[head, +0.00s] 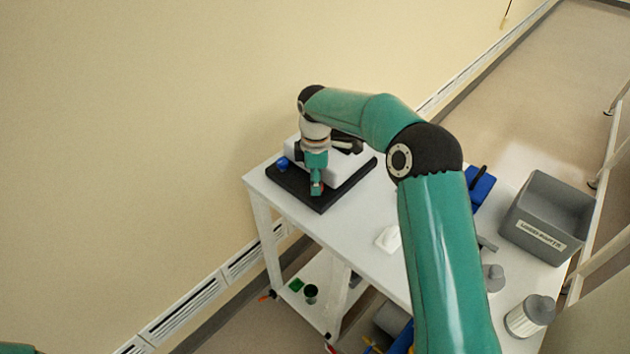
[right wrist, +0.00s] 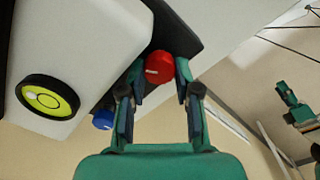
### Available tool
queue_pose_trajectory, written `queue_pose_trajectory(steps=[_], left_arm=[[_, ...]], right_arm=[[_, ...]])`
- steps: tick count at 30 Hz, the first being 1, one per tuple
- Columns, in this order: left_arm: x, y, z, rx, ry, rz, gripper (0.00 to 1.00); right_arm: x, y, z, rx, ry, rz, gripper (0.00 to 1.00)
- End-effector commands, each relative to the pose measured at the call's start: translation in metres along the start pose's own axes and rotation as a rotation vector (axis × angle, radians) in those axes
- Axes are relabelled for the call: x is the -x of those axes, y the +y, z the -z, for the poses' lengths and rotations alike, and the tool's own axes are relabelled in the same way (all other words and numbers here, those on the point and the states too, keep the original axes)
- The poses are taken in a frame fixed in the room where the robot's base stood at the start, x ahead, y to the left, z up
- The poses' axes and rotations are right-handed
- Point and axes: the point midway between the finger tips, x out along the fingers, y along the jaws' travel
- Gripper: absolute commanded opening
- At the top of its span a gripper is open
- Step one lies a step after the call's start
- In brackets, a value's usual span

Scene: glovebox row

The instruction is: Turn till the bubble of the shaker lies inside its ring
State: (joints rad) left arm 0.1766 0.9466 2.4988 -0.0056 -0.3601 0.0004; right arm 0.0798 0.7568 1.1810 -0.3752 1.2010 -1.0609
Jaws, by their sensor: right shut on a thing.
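The shaker (head: 345,170) has a white body on a black base (head: 318,201) on the white table. In the right wrist view its round yellow-green level (right wrist: 55,105) sits in a black rim. The pale bubble (right wrist: 31,96) lies left of centre, seemingly off the small ring's left side. My right gripper (head: 317,186) is shut on the red knob (right wrist: 160,67) at the base's corner. The knob shows between the fingertips (right wrist: 158,76). A blue knob (head: 282,163) is at another corner.
A grey labelled bin (head: 545,215) stands at the table's right end. A white-and-grey cylinder (head: 530,315) is near the front right edge. A small white item (head: 388,239) lies mid-table. The wall runs close behind the shaker. A lower shelf holds a dark cup (head: 311,291).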

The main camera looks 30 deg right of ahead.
Motion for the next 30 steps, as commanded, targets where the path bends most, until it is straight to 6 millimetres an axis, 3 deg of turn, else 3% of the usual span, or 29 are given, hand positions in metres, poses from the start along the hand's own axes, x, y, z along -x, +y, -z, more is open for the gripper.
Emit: queue_pose_trajectory(steps=[5,6,10,30], left_arm=[[0.0001,0.0000,0.0000,0.000,0.000,0.000,0.45],[0.0001,0.0000,0.0000,0.000,0.000,0.000,0.45],[0.0001,0.0001,0.0000,0.000,0.000,0.000,0.45],[0.0003,0.0001,0.0000,0.000,0.000,0.000,0.45]], right_arm=[[0.0019,0.0017,0.0001,0.001,0.002,-0.007,0.00],[0.0019,0.0017,0.0001,0.001,0.002,-0.007,0.37],[0.0015,0.0013,0.0001,0.001,0.001,-0.006,0.57],[0.0005,0.0010,-0.0011,0.064,0.000,-0.004,0.57]])
